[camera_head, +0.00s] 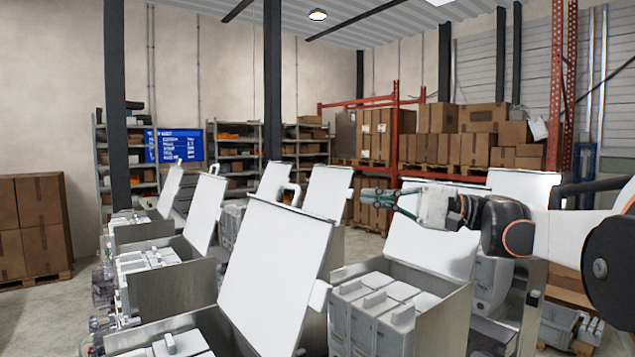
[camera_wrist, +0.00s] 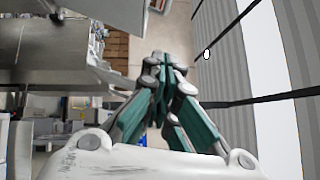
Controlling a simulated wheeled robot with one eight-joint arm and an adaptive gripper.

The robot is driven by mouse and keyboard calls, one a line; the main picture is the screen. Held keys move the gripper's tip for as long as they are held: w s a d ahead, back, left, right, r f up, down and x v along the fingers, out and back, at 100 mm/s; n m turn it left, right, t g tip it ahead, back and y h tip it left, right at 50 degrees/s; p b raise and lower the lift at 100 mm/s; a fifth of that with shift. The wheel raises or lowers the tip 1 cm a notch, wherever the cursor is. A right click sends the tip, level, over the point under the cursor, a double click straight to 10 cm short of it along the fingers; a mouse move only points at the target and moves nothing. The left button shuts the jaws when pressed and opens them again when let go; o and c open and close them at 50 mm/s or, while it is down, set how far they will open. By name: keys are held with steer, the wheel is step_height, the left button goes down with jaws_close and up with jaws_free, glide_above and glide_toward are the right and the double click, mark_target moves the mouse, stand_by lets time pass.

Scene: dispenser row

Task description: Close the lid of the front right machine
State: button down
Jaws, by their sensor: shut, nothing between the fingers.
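The front right machine (camera_head: 437,326) appears to be the metal box at the lower middle right in the head view, with several grey-white canisters inside. Its white lid (camera_head: 432,246) stands open, tilted back, and its upper part is partly hidden by my arm. My gripper (camera_head: 368,197) reaches in from the right, with its green fingers pointing left near the height of the lid's top. In the wrist view my gripper (camera_wrist: 160,62) is shut with its fingertips together and nothing between them. I cannot tell whether it touches the lid.
Another machine with a raised white lid (camera_head: 277,258) stands close at front left. Several more open-lidded machines stand behind. A further white lid (camera_head: 525,187) rises behind my arm. Shelves with brown boxes (camera_head: 432,150) line the back. Open floor (camera_head: 362,243) shows beyond the machines.

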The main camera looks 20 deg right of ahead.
steer(key=s+a+p+x, duration=0.1)
steer(key=s+p+x, duration=0.1)
steer(key=x, duration=1)
steer(key=shift+a+p, duration=0.45)
steer(key=shift+p, duration=0.3)
steer(key=shift+a+r, duration=0.1)
steer(key=shift+r, duration=0.05)
